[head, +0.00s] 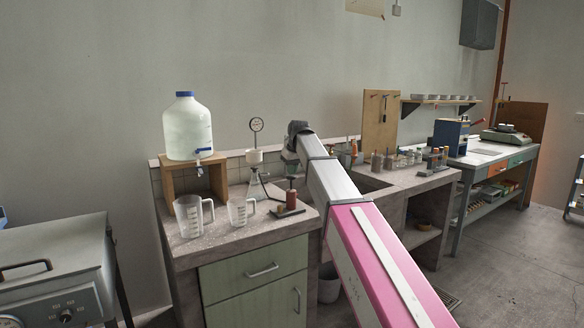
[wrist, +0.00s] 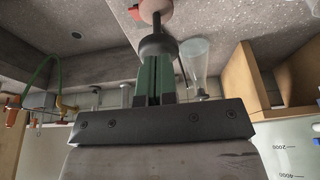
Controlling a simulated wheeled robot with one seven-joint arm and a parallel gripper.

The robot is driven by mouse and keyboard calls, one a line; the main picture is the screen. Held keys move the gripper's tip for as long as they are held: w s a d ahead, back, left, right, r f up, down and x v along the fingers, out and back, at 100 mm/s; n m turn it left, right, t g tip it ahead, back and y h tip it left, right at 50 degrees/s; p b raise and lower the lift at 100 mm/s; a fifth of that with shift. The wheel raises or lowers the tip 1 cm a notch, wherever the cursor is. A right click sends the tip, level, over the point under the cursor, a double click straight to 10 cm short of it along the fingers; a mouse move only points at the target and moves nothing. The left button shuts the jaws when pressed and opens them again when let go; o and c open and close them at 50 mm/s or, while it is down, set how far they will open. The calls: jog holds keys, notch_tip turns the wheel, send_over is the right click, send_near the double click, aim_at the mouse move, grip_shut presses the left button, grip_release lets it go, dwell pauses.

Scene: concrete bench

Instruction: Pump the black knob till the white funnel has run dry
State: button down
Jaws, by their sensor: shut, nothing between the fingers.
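The white funnel (head: 254,157) sits on top of a clear conical flask (head: 255,186) on the bench; I cannot see whether liquid is in it. The flask also shows in the wrist view (wrist: 196,62), where my gripper body hides most of its top. To its right stands a hand pump with a red-brown body (head: 291,201). In the wrist view, the dark knob (wrist: 157,46) tops a thin black rod, part of which shows above the pump body (wrist: 155,9). My gripper (wrist: 155,62) is shut and empty, its green fingers pointing at the knob, at or very close to it.
Two clear measuring jugs (head: 189,217) (head: 238,213) stand at the bench's front left. A big water bottle (head: 187,130) with a tap sits on a wooden stand (head: 180,181). Small bottles (head: 377,162) stand to the right.

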aim_at(292, 178)
jog(key=shift+f, duration=2.05)
jog(key=shift+r, duration=0.1)
jog(key=shift+r, duration=0.25)
jog(key=v, duration=1.3)
jog(key=shift+w+a+r, duration=0.3)
jog(key=shift+r, duration=0.05)
